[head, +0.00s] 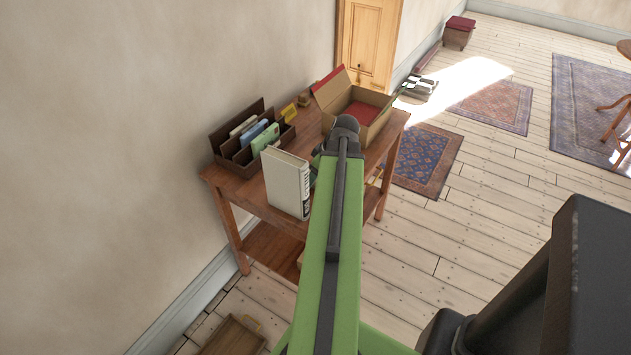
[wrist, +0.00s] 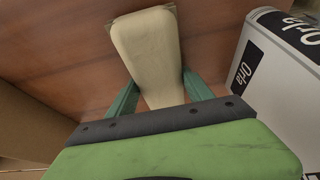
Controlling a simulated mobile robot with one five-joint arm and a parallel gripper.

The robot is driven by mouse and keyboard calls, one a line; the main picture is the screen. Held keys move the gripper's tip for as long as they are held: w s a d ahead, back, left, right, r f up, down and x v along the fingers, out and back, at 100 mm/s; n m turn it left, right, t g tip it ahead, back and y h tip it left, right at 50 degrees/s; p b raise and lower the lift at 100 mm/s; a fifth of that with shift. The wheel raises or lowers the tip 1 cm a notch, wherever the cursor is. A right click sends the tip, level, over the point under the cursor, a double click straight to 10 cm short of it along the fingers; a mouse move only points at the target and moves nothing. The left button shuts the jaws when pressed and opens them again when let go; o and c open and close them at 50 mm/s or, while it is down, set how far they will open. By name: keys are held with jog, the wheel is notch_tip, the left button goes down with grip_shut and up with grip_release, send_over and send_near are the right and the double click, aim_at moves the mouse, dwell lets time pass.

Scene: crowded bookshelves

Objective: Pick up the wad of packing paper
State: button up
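A smooth cream, elongated thing (wrist: 150,45) with brownish far corners, which I take for the wad of packing paper, lies over the brown tabletop in the wrist view. My gripper (wrist: 160,80) reaches over its near end, with one teal finger on each side. The fingers are spread, with the near end between them; whether the tips touch it is hard to tell. In the head view my arm hides the gripper and the wad.
A white book (head: 288,183) stands upright close by; its lettered side shows right of my fingers in the wrist view (wrist: 275,85). An open cardboard box (head: 381,98) and a brown file holder (head: 232,155) stand on the wooden table (head: 305,118). The wall borders the table's left.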

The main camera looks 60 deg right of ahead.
jog(key=shift+s, duration=0.1)
jog(key=c, duration=0.7)
jog(key=shift+r, duration=0.1)
